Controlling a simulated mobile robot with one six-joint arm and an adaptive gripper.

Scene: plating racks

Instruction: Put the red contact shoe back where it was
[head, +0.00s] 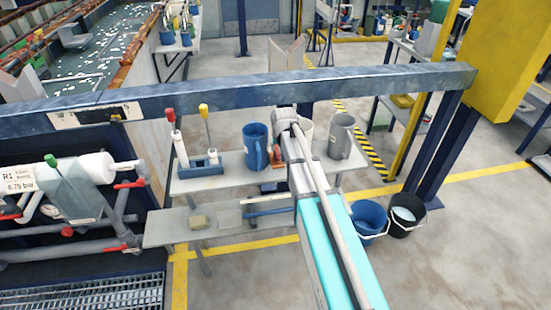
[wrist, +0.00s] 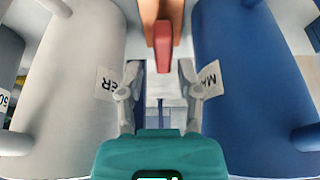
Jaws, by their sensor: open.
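The red contact shoe (wrist: 163,48) shows at the top centre of the wrist view, a red piece against an orange-brown block (wrist: 160,12). In the head view, small red and orange parts (head: 275,160) show beside the blue jug, partly hidden by my arm. My gripper (wrist: 160,85) is open, with nothing seen between its fingers. The red piece lies beyond the fingertips, in line with the gap. Whether they touch it cannot be told. In the head view my arm hides the fingers.
A blue jug (wrist: 240,80) and a white jug (wrist: 75,80) stand close on either side of my gripper. A grey jug (head: 341,137) stands farther right on the shelf. A blue holder (head: 200,165) with red- and yellow-topped tools stands left. A steel beam (head: 230,93) crosses the view.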

